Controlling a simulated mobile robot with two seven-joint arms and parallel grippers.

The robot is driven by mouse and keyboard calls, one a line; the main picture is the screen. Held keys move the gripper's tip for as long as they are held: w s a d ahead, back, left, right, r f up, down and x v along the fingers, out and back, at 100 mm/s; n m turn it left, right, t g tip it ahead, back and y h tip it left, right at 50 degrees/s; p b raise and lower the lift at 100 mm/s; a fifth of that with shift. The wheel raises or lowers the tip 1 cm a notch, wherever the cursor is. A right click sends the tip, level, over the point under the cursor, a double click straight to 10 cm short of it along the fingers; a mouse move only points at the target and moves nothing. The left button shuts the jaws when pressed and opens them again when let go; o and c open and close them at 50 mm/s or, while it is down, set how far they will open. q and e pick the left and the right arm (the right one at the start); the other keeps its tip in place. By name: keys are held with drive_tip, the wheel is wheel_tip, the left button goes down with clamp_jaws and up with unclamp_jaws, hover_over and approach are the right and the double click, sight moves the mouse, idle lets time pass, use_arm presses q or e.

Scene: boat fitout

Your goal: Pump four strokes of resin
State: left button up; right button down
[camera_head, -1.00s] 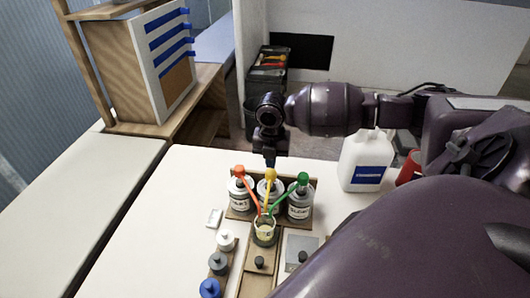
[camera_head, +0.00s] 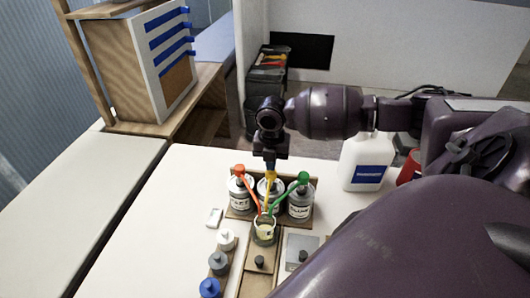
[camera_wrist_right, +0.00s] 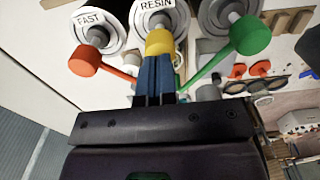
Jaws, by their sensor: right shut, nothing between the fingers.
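Three pump bottles stand in a row in a wooden holder: one with a red pump head (camera_head: 239,169), the resin bottle with a yellow pump head (camera_head: 270,176) in the middle, and one with a green pump head (camera_head: 304,177). Their spouts slope to a cup (camera_head: 264,230) in front. My right gripper (camera_head: 270,166) is shut and empty, pointing down with its fingertips at the top of the yellow head. In the right wrist view the shut blue fingers (camera_wrist_right: 155,66) meet the yellow head (camera_wrist_right: 160,41), beside the RESIN label (camera_wrist_right: 157,4). Contact looks likely. My left gripper is out of view.
Small capped jars, white (camera_head: 226,239), grey (camera_head: 218,262) and blue (camera_head: 209,288), stand in front left of the cup. A white jug (camera_head: 365,165) and a red container (camera_head: 409,168) stand to the right. The table's left part is clear.

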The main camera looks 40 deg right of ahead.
drive_tip(key=shift+f, duration=1)
drive_tip(key=shift+s+f+b, duration=0.1)
drive_tip(key=shift+f+b, duration=0.3)
drive_tip(key=shift+f, duration=0.3)
drive_tip(key=shift+r+p, duration=2.4)
drive_tip(key=shift+p, duration=0.35)
